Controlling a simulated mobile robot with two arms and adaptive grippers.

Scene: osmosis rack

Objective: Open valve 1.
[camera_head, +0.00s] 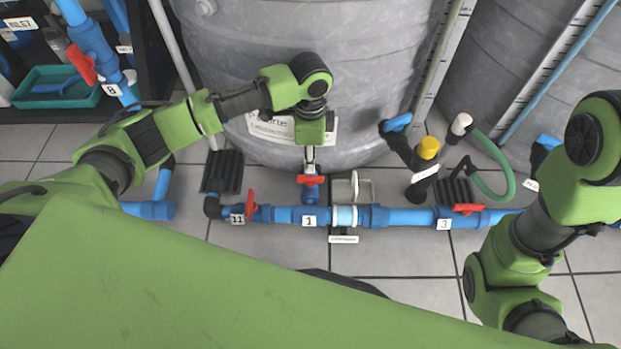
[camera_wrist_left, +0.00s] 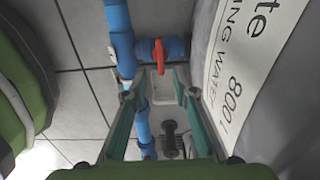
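Valve 1 has a red handle (camera_head: 312,180) on a short blue branch between the tank and the main pipe, by the label "1" (camera_head: 309,221). The handle lies crosswise to that branch. The red handle also shows in the left wrist view (camera_wrist_left: 160,56), on its blue valve body (camera_wrist_left: 175,48). My left gripper (camera_head: 310,164) points down just above the handle. Its fingers (camera_wrist_left: 164,92) are apart with nothing held, and the handle appears between and beyond the tips. Contact cannot be told. My right arm is at the right; its gripper is out of view.
The blue main pipe (camera_head: 405,217) runs along the tiled floor, with red handles near labels 11 (camera_head: 251,204) and 3 (camera_head: 468,209). The grey tank (camera_head: 390,60) stands close behind the valve. A yellow-capped fitting (camera_head: 428,149) and green hose (camera_head: 492,190) stand right of it.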

